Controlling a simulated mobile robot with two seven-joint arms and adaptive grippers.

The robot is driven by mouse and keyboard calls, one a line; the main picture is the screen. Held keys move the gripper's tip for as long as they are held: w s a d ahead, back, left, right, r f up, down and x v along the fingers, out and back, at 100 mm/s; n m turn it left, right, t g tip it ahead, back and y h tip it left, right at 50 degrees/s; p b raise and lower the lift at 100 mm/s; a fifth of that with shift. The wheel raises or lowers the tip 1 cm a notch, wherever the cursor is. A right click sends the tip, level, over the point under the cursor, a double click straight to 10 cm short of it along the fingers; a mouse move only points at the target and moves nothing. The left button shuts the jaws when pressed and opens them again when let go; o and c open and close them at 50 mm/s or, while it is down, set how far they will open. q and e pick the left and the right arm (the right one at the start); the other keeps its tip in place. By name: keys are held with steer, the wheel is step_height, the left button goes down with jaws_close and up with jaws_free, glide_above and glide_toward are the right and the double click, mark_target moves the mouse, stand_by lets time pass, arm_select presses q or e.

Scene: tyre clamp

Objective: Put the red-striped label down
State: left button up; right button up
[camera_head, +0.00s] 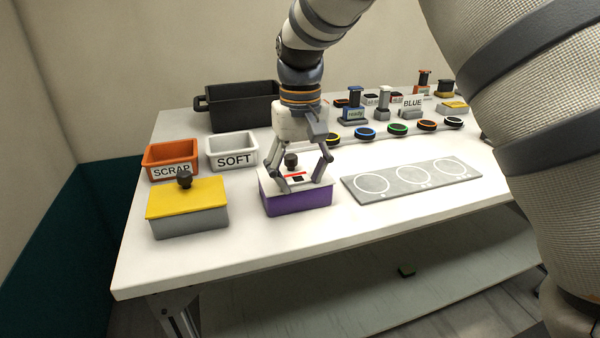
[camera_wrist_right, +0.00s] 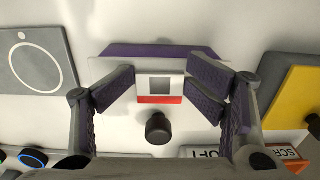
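The red-striped label (camera_wrist_right: 160,88) is a small white piece with a grey square and a red band. My right gripper (camera_wrist_right: 160,80) has its fingertips at the label's two side edges, apparently touching both. In the head view, my right gripper (camera_head: 300,184) points down over a purple box (camera_head: 298,202) with a white top and a dark knob (camera_head: 291,160). The label's red stripe (camera_head: 293,175) shows between the fingers. I cannot tell whether the label touches the box top. My left gripper is not in view.
A yellow-lidded grey box (camera_head: 188,200) stands left, with the SCRAP bin (camera_head: 171,160) and SOFT bin (camera_head: 233,151) behind. A black crate (camera_head: 240,106) is at the back. A grey plate with white circles (camera_head: 411,181) lies right. Several coloured discs and stands line the back.

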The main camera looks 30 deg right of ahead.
mark_target(301, 181)
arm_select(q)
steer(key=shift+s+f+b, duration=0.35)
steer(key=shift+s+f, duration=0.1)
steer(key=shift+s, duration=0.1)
arm_select(e)
step_height(301, 181, up, 13)
steer(key=shift+r, duration=0.15)
